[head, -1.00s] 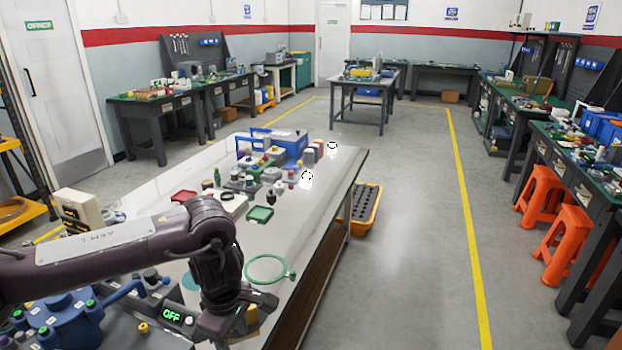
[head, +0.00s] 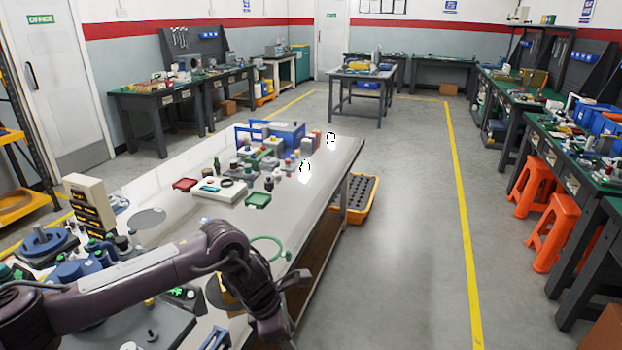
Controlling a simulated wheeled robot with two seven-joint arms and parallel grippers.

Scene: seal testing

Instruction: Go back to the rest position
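My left arm (head: 140,277) comes in from the left, low over the near end of the white-topped table (head: 160,180). Its forearm reaches right and the wrist bends down near the table's right edge. My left gripper (head: 292,280) is partly hidden by the wrist, and its finger gap does not show clearly. I see nothing held in it. A green ring (head: 268,241) lies on the table just beyond the wrist. My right gripper is not in view.
A green tray (head: 257,201), red tray (head: 185,184) and blue holder (head: 291,134) stand on the table. A beige block with dark slots (head: 90,206) is at left. An orange crate (head: 362,205) sits beside the table on the floor. The floor to the right is clear up to orange stools (head: 555,232).

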